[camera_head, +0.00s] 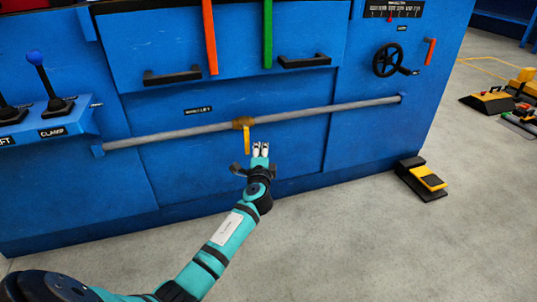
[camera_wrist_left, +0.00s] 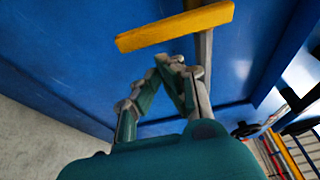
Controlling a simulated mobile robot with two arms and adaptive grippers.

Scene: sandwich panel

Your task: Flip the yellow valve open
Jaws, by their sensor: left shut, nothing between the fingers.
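The yellow valve handle (camera_head: 247,140) hangs down from a brass valve body (camera_head: 243,123) on a grey pipe (camera_head: 320,110) that runs across the blue panel. In the left wrist view the handle (camera_wrist_left: 175,27) is a yellow bar crossing the upper middle, with the pipe (camera_wrist_left: 205,50) behind it. My left gripper (camera_head: 261,150) is just right of and slightly below the handle's lower end. In the wrist view its fingertips (camera_wrist_left: 180,66) are close together with nothing between them, and a gap shows between them and the handle. My right gripper is in neither view.
The blue panel (camera_head: 180,170) carries black drawer handles (camera_head: 303,61), a red and a green lever (camera_head: 267,35), a black handwheel (camera_head: 388,61) and joysticks (camera_head: 50,85) at left. A black and yellow pedal (camera_head: 425,180) sits on the floor at right. The floor in front is clear.

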